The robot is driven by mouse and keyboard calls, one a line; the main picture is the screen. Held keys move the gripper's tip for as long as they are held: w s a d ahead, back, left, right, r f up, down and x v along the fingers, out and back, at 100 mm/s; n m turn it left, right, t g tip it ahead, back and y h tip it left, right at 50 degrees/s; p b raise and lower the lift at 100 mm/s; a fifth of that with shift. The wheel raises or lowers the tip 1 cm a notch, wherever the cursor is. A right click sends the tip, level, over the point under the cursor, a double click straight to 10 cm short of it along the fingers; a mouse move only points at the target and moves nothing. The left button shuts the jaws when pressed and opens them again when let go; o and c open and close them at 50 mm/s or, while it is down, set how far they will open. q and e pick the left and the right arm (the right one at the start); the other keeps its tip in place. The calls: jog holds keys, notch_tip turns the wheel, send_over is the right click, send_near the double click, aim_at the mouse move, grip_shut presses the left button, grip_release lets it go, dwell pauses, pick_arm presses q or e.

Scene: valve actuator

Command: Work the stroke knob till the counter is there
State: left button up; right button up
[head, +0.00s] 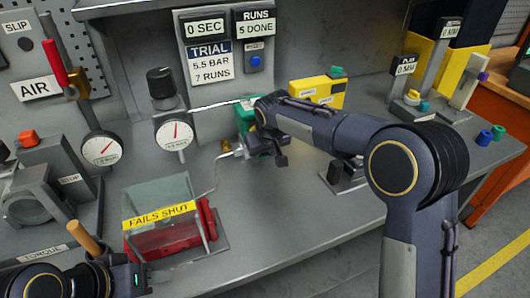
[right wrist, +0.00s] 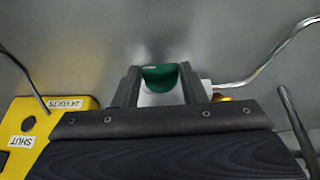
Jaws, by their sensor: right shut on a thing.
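The runs counter (head: 255,22) reads "5 DONE", with a blue button (head: 254,62) under it. The trial plate (head: 210,65) reads "5.5 BAR 7 RUNS", and the seconds display (head: 205,27) reads "0 SEC". A green-bodied unit (head: 244,120) stands on the bench, partly behind my right gripper (head: 262,142). In the right wrist view my right gripper (right wrist: 159,82) is shut, with a green rounded piece (right wrist: 160,77) between its fingers. I cannot tell whether this is the stroke knob. My left gripper (head: 100,277) is at the bottom left; its fingers are unclear.
A clear box labelled "FAILS SHUT" (head: 160,212) stands in front over a red part. Two gauges (head: 175,131) and a black knob (head: 160,83) are behind. A yellow box (head: 318,90) is beyond my right arm. The bench front between is mostly bare.

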pick_arm(q)
jog(key=shift+f+b, duration=0.35)
pick_arm(e)
jog(key=shift+s+a+f+n+t+h, duration=0.15)
jog(key=shift+a+t+h, duration=0.1)
jog(key=shift+h, duration=0.35)
jog(key=shift+a+n+t+h, duration=0.15)
jog(key=shift+t+h, duration=0.1)
jog(key=shift+h, duration=0.35)
pick_arm(q)
jog(key=shift+f+b, duration=0.9)
pick_arm(e)
jog(key=shift+s+a+f+n+t+h, duration=0.1)
jog(key=shift+a+n+t+h, duration=0.2)
jog(key=shift+h, duration=0.45)
jog(key=shift+n+t+h, duration=0.1)
jog(key=shift+t+h, duration=0.3)
jog(key=shift+h, duration=0.35)
jog(key=o, duration=1)
jog(key=v, duration=0.7)
jog(key=shift+s+a+r, duration=0.15)
jog(key=shift+s+r, duration=0.1)
jog(key=shift+s, duration=0.05)
